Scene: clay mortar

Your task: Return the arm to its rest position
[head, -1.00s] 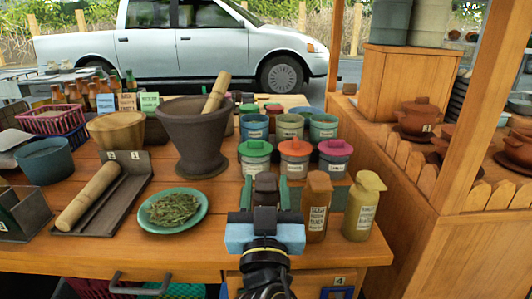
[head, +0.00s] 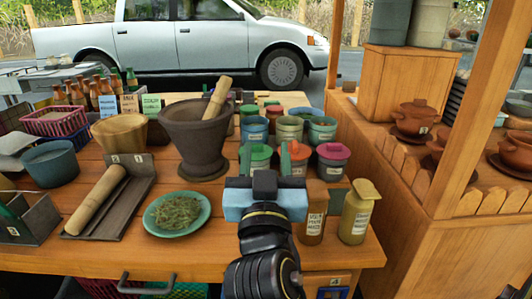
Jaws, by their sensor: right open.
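My right gripper (head: 266,166) is open and empty, reaching in from the bottom middle over the front of the wooden table (head: 200,257). My left gripper is not in view.
A green plate (head: 152,228) of herbs and a tray (head: 128,208) with a rolling pin (head: 95,200) lie left of my arm. A brown bottle (head: 312,208) and a yellow-green bottle (head: 356,212) stand close on its right. A wooden side counter (head: 455,240) is farther right.

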